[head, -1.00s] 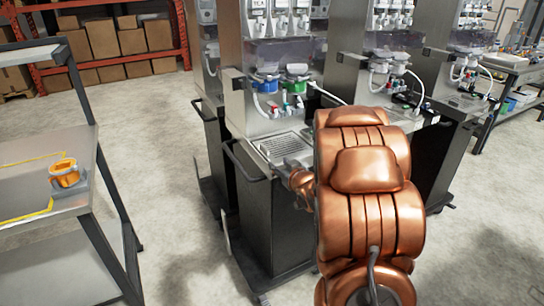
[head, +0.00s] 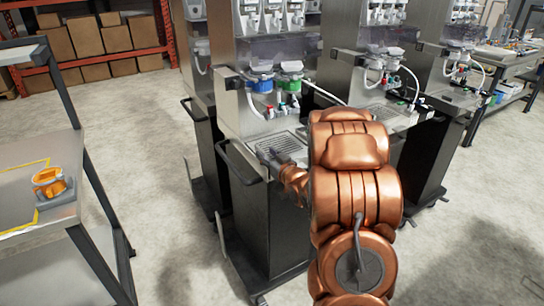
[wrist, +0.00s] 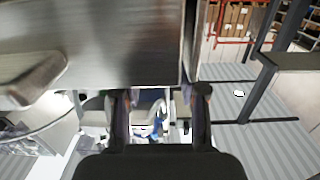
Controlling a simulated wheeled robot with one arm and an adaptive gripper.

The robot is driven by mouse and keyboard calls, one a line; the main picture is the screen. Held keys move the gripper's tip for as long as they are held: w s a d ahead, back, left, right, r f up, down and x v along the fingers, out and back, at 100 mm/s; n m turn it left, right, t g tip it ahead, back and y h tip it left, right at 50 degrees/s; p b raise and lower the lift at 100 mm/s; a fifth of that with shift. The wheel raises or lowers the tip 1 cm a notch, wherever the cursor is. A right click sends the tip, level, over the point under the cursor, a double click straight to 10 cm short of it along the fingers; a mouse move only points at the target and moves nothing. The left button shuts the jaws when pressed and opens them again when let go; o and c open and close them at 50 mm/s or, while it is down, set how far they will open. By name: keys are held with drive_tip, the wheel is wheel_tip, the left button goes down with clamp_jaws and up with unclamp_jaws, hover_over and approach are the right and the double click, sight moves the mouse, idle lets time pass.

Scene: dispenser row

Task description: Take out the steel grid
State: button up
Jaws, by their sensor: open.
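The steel grid (head: 284,142) is a slotted metal plate lying in the ledge of the nearest dispenser (head: 262,200), below its blue and green valves. In the head view my gripper (head: 272,157) is at the front edge of that ledge, just before the grid, partly hidden by my copper arm. In the wrist view my gripper's (wrist: 160,100) two dark fingers are apart, with nothing seen held between them. A blurred grey metal surface fills the top of that view, close by. I cannot tell whether the fingers touch the grid.
A dark push handle (head: 238,162) sticks out at the dispenser's left front corner. More dispensers stand in a row to the right. A grey cart (head: 40,250) at left carries an orange part (head: 50,182). Open floor lies between cart and dispenser. Boxes fill a red rack behind.

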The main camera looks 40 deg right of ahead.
sight(261, 150)
drive_tip(key=w, duration=0.3)
drive_tip(key=shift+w+p, duration=0.3)
drive_tip(key=shift+p, duration=0.1)
drive_tip(key=shift+w+d+f, duration=0.1)
drive_tip(key=shift+w+f, duration=0.05)
drive_tip(key=shift+w, duration=0.75)
clamp_jaws()
drive_tip(key=shift+r+p, duration=0.4)
drive_tip(key=shift+r, duration=0.65)
